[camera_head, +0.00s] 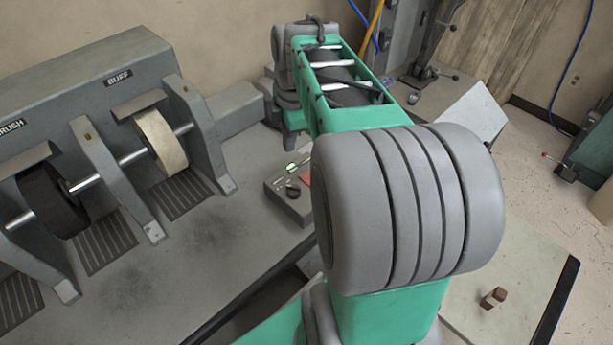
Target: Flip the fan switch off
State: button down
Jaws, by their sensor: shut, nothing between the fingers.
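A small grey control box (287,207) sits on the grey bench, just left of my arm. Its top carries a dark knob (292,190), a red part (305,175) and a small pale greenish spot (291,167). My arm covers the box's right side. I cannot tell which of these parts, if any, is the fan switch, or its position. My green and grey arm reaches over the bench toward the back wall, its far end bending down behind the box. My gripper does not show.
A grey machine stands at left with a pale buff wheel (160,143) and a dark brush wheel (52,203) on shafts. A dark bar (250,290) runs along the bench front. A small brown block (493,297) lies on a pale surface at lower right.

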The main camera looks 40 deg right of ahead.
aim_at(305, 176)
jog(key=d+f+n, duration=0.2)
jog(key=d+n, duration=0.2)
jog(key=d, duration=0.2)
jog(key=shift+w+d+n+g+b, duration=0.15)
jog(key=shift+d+n+g+b, duration=0.15)
jog(key=shift+n+b, duration=0.1)
jog(key=shift+f, duration=0.15)
jog(key=f, duration=0.4)
jog(key=w+f+p, duration=0.1)
jog(key=f, duration=0.4)
jog(key=f+p, duration=0.1)
jog(key=f, duration=0.3)
jog(key=shift+w+a+f, duration=0.2)
jog(key=shift+w+f, duration=0.2)
